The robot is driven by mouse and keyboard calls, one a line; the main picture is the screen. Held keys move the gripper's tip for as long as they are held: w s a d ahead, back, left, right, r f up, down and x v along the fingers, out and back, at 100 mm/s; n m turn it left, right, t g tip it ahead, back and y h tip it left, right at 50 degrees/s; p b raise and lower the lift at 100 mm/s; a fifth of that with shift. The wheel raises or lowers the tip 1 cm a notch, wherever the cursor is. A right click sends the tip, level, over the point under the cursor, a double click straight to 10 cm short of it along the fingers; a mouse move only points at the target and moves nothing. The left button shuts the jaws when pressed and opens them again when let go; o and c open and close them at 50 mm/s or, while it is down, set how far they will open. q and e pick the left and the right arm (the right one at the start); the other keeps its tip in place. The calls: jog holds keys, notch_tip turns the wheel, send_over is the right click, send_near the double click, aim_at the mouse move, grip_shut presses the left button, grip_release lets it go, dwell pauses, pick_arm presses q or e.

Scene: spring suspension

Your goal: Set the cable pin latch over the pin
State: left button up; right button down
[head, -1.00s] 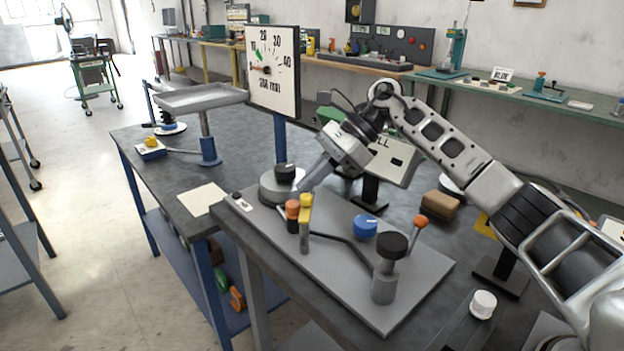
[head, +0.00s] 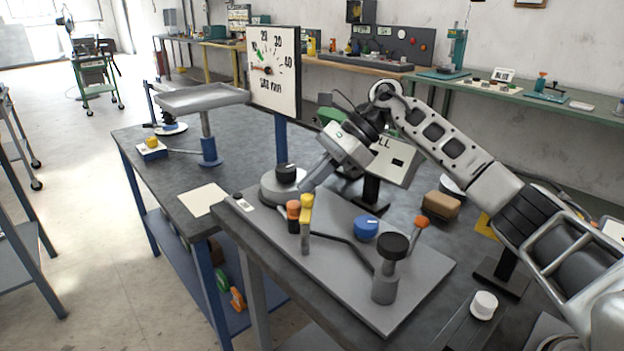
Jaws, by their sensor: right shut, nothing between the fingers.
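A grey base plate (head: 345,288) lies on the near bench. On it stand a grey post with a yellow top (head: 306,222), an orange-capped piece (head: 293,210) close beside it, and a grey cylinder with a black cap (head: 386,282). A dark cable-like arm (head: 347,242) runs from near the yellow-topped post to the black-capped cylinder. I cannot tell for sure which parts are the latch and the pin. My right gripper (head: 304,189) is shut and empty, its tips just above and behind the yellow top; touching or apart is unclear. My left gripper is out of view.
A blue knob (head: 365,227), an orange-knobbed lever (head: 421,222) and a round grey base with a black knob (head: 285,178) are close by. A dial board (head: 273,72) stands behind. A brown block (head: 440,205) and a white-capped piece (head: 484,304) are at right.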

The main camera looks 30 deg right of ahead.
jog(key=shift+s, duration=0.1)
jog(key=shift+s+a, duration=0.2)
jog(key=shift+s, duration=0.3)
jog(key=shift+s+f+b, duration=0.1)
jog(key=shift+s+b, duration=0.05)
jog(key=shift+b, duration=0.15)
jog(key=shift+a+f, duration=0.1)
jog(key=shift+a, duration=0.05)
jog(key=v, duration=1.6)
jog(key=shift+d, duration=0.3)
